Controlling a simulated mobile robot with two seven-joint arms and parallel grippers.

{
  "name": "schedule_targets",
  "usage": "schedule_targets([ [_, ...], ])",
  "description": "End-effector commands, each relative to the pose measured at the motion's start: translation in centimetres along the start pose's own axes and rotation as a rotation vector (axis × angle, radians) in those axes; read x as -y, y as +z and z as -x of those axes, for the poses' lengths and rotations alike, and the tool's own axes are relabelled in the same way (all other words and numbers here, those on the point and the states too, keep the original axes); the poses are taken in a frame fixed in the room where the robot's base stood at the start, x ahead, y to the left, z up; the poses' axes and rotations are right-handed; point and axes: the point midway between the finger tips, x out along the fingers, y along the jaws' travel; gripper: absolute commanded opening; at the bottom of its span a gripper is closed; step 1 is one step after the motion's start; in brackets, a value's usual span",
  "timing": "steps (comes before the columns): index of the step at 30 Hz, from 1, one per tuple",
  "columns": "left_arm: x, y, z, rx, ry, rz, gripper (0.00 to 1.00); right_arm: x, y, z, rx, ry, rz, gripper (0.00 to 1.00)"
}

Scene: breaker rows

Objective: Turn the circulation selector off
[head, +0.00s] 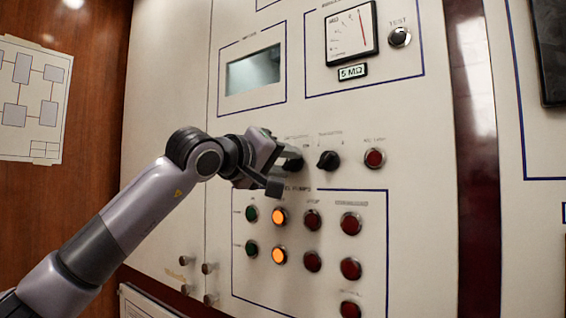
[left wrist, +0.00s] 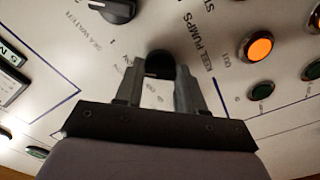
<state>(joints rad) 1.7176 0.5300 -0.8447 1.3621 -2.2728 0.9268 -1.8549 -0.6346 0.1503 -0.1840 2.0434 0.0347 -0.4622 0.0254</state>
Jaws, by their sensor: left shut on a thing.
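The circulation selector is a black knob (head: 294,161) on the cream panel. Its label above is small and partly hidden. My left gripper (head: 279,168) reaches it from the left and is shut on it, hiding much of it in the head view. In the left wrist view the knob (left wrist: 160,64) sits between the two fingers of my left gripper (left wrist: 160,82). I cannot read which position its pointer marks. My right gripper is not in view.
A second black selector (head: 328,160) is close on the right, with a red button (head: 374,158) beyond it. A gauge (head: 351,34) and a display (head: 253,71) are above.

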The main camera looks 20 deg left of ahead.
Motion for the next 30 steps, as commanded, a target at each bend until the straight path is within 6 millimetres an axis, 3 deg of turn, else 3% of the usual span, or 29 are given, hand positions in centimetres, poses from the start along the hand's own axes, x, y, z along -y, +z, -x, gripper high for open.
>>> schedule_targets([
  [30, 0.0, 0.1, 0.0, 0.000, 0.000, 0.896, 0.08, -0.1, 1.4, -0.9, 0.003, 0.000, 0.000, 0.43],
])
